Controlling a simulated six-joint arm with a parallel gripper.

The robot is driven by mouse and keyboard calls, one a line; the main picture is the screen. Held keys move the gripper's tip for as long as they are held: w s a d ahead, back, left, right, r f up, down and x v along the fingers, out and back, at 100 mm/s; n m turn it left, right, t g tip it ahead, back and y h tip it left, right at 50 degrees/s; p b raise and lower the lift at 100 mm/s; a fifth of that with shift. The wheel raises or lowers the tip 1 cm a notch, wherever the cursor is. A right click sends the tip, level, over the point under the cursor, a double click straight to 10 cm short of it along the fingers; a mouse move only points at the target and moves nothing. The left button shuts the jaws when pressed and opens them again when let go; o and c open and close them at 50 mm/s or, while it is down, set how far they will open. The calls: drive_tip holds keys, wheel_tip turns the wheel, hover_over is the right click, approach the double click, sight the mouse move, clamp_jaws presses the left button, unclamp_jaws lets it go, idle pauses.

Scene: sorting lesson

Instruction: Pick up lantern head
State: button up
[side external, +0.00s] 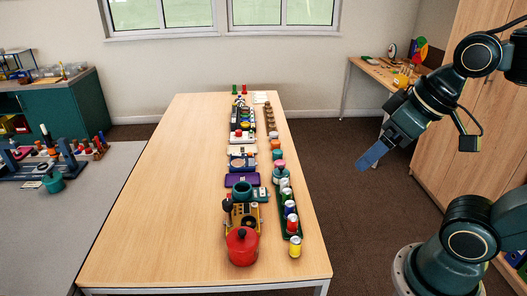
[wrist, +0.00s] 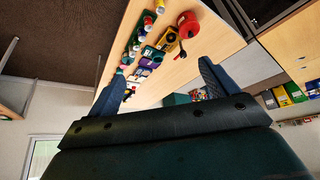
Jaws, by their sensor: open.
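I cannot tell for sure which object is the lantern head. A red rounded object with a black knob (side external: 242,246) sits at the near end of the row on the long wooden table (side external: 165,225). It also shows in the wrist view (wrist: 187,21). Just behind it is a yellow unit with dark parts (side external: 243,214). My gripper (side external: 370,158) is in the air to the right of the table, well apart from the row. In the wrist view its two blue fingers (wrist: 162,72) are spread with nothing between them.
A line of coloured cans (side external: 291,225) stands along the row's right side. Further back are a purple tray (side external: 242,181) and small parts. The table's left half is clear. A grey bench (side external: 95,220) stands at left, a smaller table (side external: 368,68) at back right, a wooden cabinet (side external: 450,150) at right.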

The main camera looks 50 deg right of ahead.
drive_tip(key=w+d+r+m+g, duration=0.1)
drive_tip(key=w+r+m, duration=0.1)
drive_tip(key=w, duration=0.4)
drive_tip(key=w+d+r+m, duration=0.1)
drive_tip(key=w+d+m, duration=0.1)
drive_tip(key=w, duration=0.3)
drive_tip(key=m+g, duration=0.5)
drive_tip(key=m, duration=0.6)
hover_over(281, 167)
wheel_tip(281, 167, down, 26)
drive_tip(key=shift+d, duration=0.15)
drive_tip(key=shift+s+f, duration=0.1)
drive_tip(key=shift+f, duration=4.2)
